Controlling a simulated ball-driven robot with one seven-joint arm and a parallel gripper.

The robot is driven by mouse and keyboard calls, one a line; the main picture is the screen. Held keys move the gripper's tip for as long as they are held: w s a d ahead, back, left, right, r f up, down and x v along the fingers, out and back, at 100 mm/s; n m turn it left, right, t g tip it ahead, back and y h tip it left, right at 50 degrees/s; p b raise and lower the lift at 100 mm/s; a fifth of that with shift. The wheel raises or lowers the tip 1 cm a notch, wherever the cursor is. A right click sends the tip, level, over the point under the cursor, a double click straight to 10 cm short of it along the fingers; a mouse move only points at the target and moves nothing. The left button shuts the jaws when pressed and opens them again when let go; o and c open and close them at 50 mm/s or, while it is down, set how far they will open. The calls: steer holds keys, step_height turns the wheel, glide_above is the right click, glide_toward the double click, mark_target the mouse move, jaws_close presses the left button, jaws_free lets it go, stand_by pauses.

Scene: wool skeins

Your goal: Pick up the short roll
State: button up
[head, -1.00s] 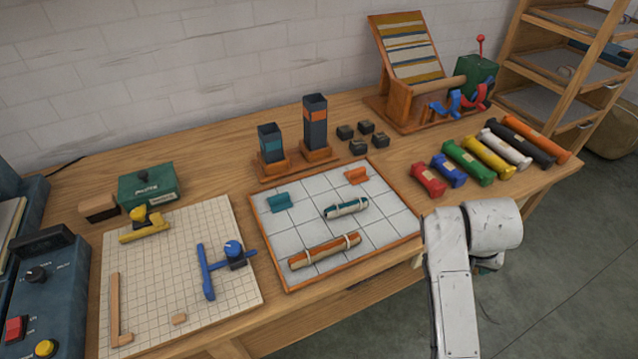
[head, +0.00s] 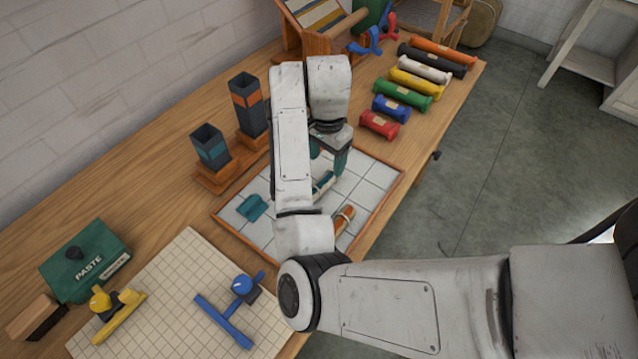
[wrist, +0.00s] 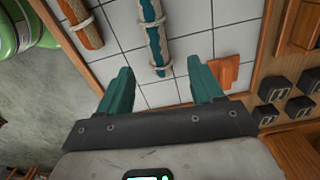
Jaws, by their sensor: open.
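The short roll is a teal roll (head: 322,186) with pale ties, lying on the white tiled board (head: 375,190). My arm partly hides it in the head view. In the wrist view the short roll (wrist: 153,38) lies ahead of my gripper (wrist: 160,70), roughly in line with the gap between the teal fingers. The fingers are apart and nothing is between them. In the head view my gripper (head: 332,160) is over the board, beside the roll. The longer orange-brown roll (head: 343,220) lies nearby and also shows in the wrist view (wrist: 82,20).
An orange bracket (wrist: 226,70) sits on the board near the right finger. A teal bracket (head: 252,207) is at the board's left. Two dark square holders (head: 210,147) stand behind. Coloured rolls (head: 402,92) line the table's right. A gridded mat (head: 185,290) lies at left.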

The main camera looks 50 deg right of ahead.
mark_target(327, 176)
steer(key=shift+f, duration=0.8)
steer(key=shift+s+d+f+p, duration=0.1)
steer(key=shift+f+p, duration=0.05)
steer(key=shift+f, duration=1.2)
steer(key=shift+s+f+p, duration=0.1)
steer(key=shift+f+p, duration=0.05)
steer(key=shift+f, duration=1.2)
steer(key=c, duration=1.1)
steer(key=shift+w+r, duration=0.1)
